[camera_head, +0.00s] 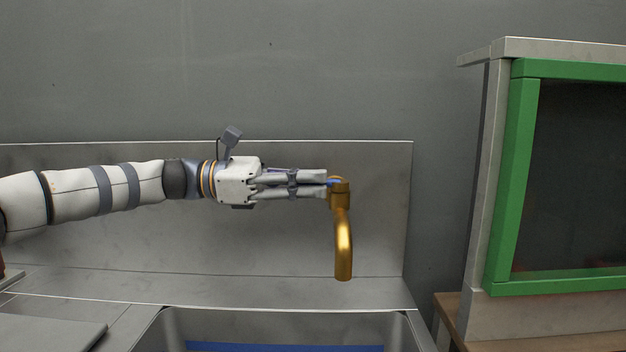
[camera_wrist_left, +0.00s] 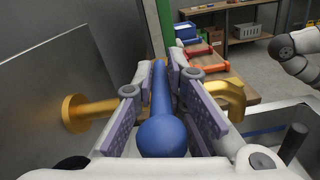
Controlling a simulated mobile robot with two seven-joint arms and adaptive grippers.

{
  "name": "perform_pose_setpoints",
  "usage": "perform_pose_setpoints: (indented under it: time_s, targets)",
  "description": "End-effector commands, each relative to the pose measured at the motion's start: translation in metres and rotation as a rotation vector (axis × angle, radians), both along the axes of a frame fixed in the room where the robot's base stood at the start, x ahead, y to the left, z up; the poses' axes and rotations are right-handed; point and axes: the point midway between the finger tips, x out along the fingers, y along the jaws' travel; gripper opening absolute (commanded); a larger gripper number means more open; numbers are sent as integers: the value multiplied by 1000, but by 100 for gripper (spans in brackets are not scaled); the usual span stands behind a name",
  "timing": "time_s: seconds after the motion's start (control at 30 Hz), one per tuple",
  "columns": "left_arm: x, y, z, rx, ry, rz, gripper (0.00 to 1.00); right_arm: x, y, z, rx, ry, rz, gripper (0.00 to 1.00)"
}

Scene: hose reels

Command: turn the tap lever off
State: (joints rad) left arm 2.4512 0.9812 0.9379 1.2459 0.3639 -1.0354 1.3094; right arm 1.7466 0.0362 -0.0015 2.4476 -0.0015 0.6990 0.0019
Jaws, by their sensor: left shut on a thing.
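The brass tap (camera_head: 344,245) comes out of the steel backsplash in the head view, its spout hanging down over the sink. In the left wrist view its brass parts (camera_wrist_left: 88,113) show on both sides of my fingers. The blue tap lever (camera_wrist_left: 162,137) has a round ball end and lies lengthwise between the finger pads. In the head view only a sliver of blue shows at the fingertips. My left gripper (camera_head: 326,184) comes in level from the left and is shut on the lever, its tips close against the tap body. My right gripper is not in view.
The steel sink (camera_head: 285,313) lies below the tap, with something blue inside. The backsplash (camera_head: 380,210) stands behind my arm. A green-framed panel (camera_head: 523,180) stands to the right. The left wrist view shows a wooden bench (camera_wrist_left: 240,93) and shelving (camera_wrist_left: 249,32) beyond.

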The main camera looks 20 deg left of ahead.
Motion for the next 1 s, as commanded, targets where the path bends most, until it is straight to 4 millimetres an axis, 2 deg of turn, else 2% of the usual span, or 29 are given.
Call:
perform_pose_setpoints:
  time_s: [0.17, 0.2, 0.27, 0.3, 0.6, 0.67, 1.0]
  targets:
    - [0, 0, 0, -1, 1, 1, 0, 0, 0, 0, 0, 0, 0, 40]
    - [0, 0, -1, 0, 1, 1, 16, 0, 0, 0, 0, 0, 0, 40]
    - [0, 0, -1, 0, 1, 1, 30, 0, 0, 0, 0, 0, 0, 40]
    - [0, 0, -1, 0, 1, 1, 32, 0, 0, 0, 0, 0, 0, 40]
    - [-1, 3, 0, 0, 0, 2, 32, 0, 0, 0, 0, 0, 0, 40]
    - [-3, 11, 0, 0, 0, 4, 32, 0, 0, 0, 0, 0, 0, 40]
    - [-35, 91, 0, 0, 0, 5, 32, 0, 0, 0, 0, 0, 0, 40]
